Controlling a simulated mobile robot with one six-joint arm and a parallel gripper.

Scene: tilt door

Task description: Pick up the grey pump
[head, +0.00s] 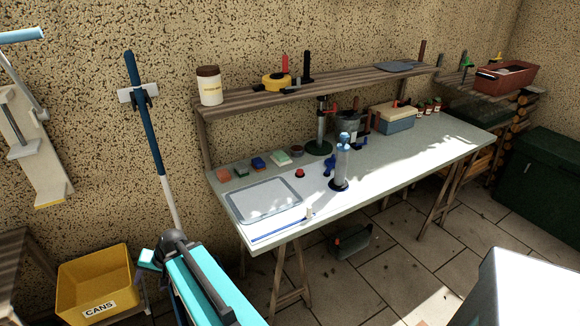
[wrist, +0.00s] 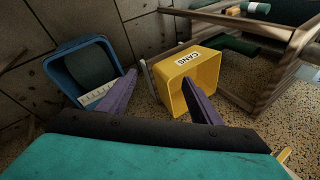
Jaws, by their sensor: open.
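A grey upright cylinder with a blue top and a dark blue base, which looks like the grey pump (head: 342,165), stands on the pale workbench (head: 405,168) near its front edge. A blue fitting sits at its left side. My gripper (wrist: 160,77) shows in the wrist view as two purple fingers spread apart, with nothing between them. It points down toward the yellow bin marked CANS (wrist: 172,66), away from the bench. The pump is not in the wrist view. My turquoise arm is low in the head view, left of the bench; the fingers are not clear there.
A lidded tray box (head: 265,200) is on the bench left of the pump. A dark-based stand (head: 320,147), a grey pot (head: 348,124) and a toolbox (head: 393,118) are behind it. A shelf (head: 250,100) overhangs the back. A blue bin (wrist: 75,60) is beside the yellow one.

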